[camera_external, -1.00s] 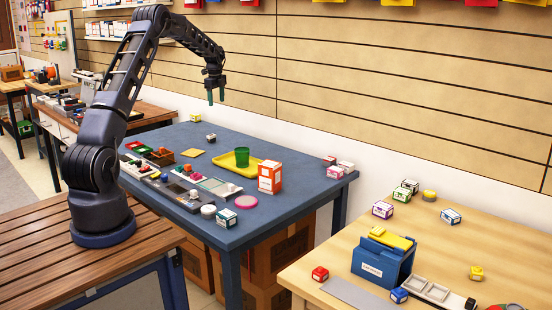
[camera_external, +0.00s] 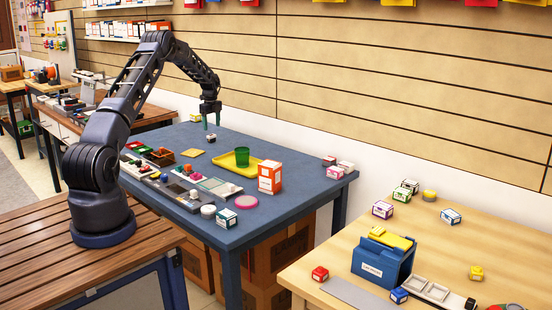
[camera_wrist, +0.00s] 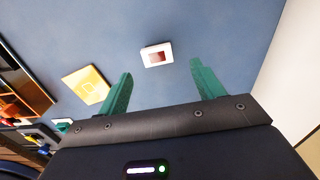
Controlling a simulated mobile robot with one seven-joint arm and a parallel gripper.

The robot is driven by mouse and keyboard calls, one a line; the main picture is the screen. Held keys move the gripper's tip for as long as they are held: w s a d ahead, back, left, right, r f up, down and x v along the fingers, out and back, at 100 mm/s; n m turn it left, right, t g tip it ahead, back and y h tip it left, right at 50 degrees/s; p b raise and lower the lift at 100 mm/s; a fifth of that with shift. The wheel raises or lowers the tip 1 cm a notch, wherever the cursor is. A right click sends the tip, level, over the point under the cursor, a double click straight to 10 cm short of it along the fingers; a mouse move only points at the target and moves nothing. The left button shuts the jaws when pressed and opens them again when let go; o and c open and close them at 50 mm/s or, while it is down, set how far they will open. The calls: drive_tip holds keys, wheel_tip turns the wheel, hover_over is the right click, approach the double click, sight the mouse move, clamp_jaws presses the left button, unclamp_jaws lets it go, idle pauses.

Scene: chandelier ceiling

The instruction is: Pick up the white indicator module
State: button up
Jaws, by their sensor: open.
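A small block that looks like the white indicator module (camera_wrist: 157,55) lies on the blue table in the wrist view, a white square with a reddish centre. It sits just beyond the fingertips, roughly in line with the gap between them. In the outside view a small white and dark block (camera_external: 211,136), apparently the same one, stands on the table's far part. My gripper (camera_external: 211,124) is just above it, pointing down. In the wrist view my gripper (camera_wrist: 160,70) has its green fingers wide apart with nothing between them.
A yellow square (camera_wrist: 87,88) lies left of the module. Open bins (camera_external: 160,157) stand further left. A yellow tray (camera_external: 236,163) with a green cup (camera_external: 242,157) is to the right. A small white and yellow box (camera_external: 195,117) is near the back edge. The wall is close behind.

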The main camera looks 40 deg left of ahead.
sight(212, 139)
drive_tip(key=shift+s+a+f, duration=0.1)
drive_tip(key=shift+f, duration=1.2)
drive_tip(key=shift+s+a+f, duration=0.1)
drive_tip(key=shift+f, duration=1.15)
drive_tip(key=c, duration=1.1)
drive_tip(key=shift+o, duration=0.2)
drive_tip(key=shift+r, duration=0.15)
